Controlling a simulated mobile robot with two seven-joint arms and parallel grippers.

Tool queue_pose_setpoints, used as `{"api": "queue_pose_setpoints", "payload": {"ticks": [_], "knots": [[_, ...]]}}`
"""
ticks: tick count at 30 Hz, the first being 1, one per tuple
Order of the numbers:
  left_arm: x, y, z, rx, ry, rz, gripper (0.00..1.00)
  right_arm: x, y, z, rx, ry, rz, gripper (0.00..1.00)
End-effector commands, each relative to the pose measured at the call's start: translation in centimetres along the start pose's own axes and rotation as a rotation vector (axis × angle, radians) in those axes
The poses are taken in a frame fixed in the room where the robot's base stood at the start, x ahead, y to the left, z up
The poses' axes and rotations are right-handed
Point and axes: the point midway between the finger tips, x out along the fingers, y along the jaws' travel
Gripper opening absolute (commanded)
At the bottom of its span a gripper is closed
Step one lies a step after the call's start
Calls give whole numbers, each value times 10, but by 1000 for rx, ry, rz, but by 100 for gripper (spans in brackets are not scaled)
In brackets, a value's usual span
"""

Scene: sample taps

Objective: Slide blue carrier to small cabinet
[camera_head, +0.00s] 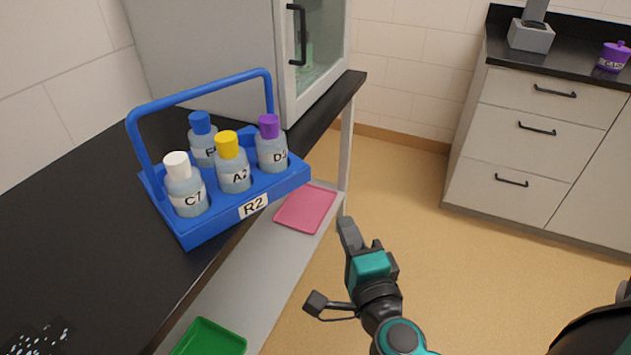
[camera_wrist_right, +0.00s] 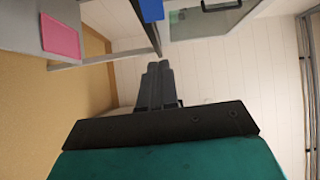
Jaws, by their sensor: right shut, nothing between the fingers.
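The blue carrier (camera_head: 205,222), labelled R2 and with a raised handle, stands on the black bench top at its right edge. It holds bottles with white, blue, yellow and purple caps. A blue piece, likely the carrier (camera_wrist_right: 151,10), shows at the top of the right wrist view. A small grey cabinet (camera_head: 205,50) with a glass door and black handle stands behind the carrier on the same bench. My right gripper (camera_head: 345,228) is shut and empty, off the bench's right side, apart from the carrier. Its closed fingers also show in the wrist view (camera_wrist_right: 158,68). My left gripper is not in view.
The black bench top (camera_head: 75,235) is clear left of the carrier. A pink tray (camera_head: 305,208) and a green tray (camera_head: 210,340) lie on the lower shelf. A drawer unit (camera_head: 535,125) stands across open floor, with a purple jar (camera_head: 613,57) on top.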

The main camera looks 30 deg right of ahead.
Motion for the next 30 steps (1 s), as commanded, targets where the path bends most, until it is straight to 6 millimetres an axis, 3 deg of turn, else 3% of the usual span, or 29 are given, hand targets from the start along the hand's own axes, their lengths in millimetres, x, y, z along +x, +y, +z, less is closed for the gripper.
{"api": "queue_pose_setpoints", "payload": {"ticks": [8, 21, 30], "knots": [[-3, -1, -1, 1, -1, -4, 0, 21, -1, -3, 24, 15, 7, 0], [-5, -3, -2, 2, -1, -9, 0, 102, 1, -3, 22, 12, 6, 0], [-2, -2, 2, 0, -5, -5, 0, 126, 2, 22, 23, 11, 9, 0]]}}
